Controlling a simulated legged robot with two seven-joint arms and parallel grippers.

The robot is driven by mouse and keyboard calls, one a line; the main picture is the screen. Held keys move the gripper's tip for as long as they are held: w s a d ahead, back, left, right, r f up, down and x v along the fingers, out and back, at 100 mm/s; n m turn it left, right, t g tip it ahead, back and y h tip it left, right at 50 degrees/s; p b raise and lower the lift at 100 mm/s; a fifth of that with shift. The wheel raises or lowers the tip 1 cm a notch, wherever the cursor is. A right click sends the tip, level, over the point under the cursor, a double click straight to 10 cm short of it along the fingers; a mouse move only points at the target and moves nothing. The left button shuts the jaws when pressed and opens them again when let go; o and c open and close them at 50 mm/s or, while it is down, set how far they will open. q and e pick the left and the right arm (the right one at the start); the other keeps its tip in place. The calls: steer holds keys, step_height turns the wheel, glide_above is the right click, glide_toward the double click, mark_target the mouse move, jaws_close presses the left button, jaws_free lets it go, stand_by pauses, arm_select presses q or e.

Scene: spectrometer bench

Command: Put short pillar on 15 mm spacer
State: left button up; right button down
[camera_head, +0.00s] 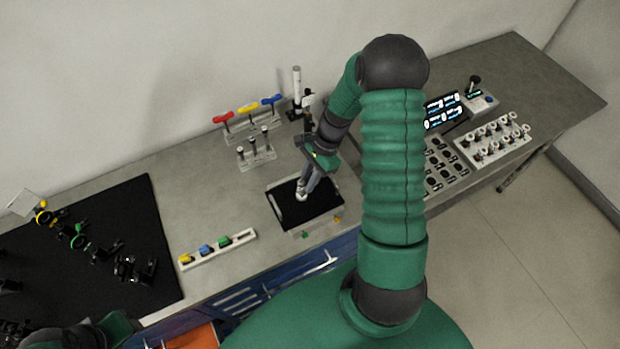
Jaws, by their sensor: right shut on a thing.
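My right gripper (305,188) points down over the black-topped tray (325,213) in the middle of the bench. It is shut on a small pale metal piece (301,197), which looks like the short pillar. The fingers partly cover the piece. A pale round part shows at its foot, and I cannot tell whether this is the 15 mm spacer or whether it touches the tray. Part of my left arm shows at the bottom left corner, but its gripper is out of view.
A rack with several metal posts (257,160) stands behind the tray, before red, yellow and blue-handled tools (248,107). A strip with coloured blocks (218,249) lies left. A black mat (150,230) holds optics. A white holder (493,139) stands right. Bare bench surrounds the tray.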

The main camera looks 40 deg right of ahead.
steer(key=shift+a+f, duration=0.15)
steer(key=shift+f, duration=0.25)
steer(key=shift+a+r, duration=0.15)
steer(key=shift+d+f, duration=0.3)
steer(key=shift+d, duration=0.05)
steer(key=shift+f, duration=0.2)
steer(key=shift+a+b, duration=0.1)
steer(key=shift+b, duration=0.2)
steer(key=c, duration=1.3)
jaws_free()
steer(key=shift+s+a, duration=0.1)
steer(key=shift+a, duration=0.05)
steer(key=shift+o, duration=0.3)
steer(key=shift+d, duration=0.2)
